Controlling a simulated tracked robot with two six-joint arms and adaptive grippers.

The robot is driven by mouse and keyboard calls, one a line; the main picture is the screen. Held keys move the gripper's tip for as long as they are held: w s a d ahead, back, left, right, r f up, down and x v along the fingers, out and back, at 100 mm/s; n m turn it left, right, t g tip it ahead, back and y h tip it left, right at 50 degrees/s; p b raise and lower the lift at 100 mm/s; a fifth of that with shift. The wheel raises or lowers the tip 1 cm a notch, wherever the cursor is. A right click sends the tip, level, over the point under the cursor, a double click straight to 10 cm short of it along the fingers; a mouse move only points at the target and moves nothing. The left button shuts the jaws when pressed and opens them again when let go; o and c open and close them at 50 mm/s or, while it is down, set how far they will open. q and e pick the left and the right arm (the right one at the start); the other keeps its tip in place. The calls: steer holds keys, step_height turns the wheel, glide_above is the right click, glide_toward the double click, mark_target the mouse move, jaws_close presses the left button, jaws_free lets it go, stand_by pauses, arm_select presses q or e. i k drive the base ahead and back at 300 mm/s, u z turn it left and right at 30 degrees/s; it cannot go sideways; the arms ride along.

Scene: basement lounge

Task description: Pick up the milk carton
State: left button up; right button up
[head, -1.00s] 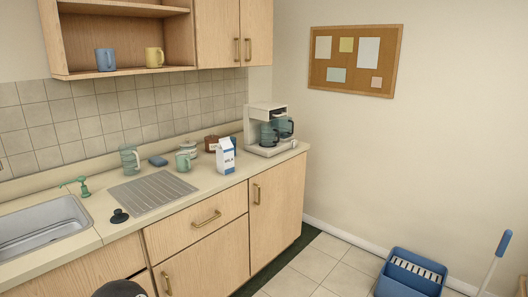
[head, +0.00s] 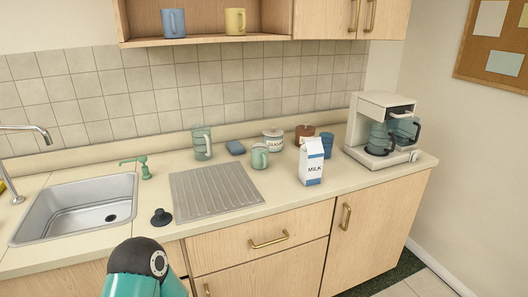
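The milk carton (head: 312,163) is white with a blue base band and the word MILK, and stands upright on the counter. It is right of the drainboard and left of the coffee maker. A blue cup stands close behind it, partly hidden by it. Part of one of my arms shows at the bottom left in the head view, below the counter edge. Neither gripper is in view.
A green mug (head: 260,156), sugar jar (head: 273,141), brown container (head: 304,132) and blue cup (head: 327,143) stand near the carton. The coffee maker (head: 381,125) is to its right. The drainboard (head: 215,190), black stopper (head: 161,217) and sink (head: 75,207) are left. Counter in front of the carton is clear.

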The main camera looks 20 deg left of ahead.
mark_target(312, 153)
steer(key=u, duration=0.4)
steer(key=i, duration=0.9)
steer(key=u, duration=0.65)
steer(key=k, duration=0.75)
steer(key=u, duration=0.2)
steer(key=i, duration=0.8)
steer(key=z, duration=0.1)
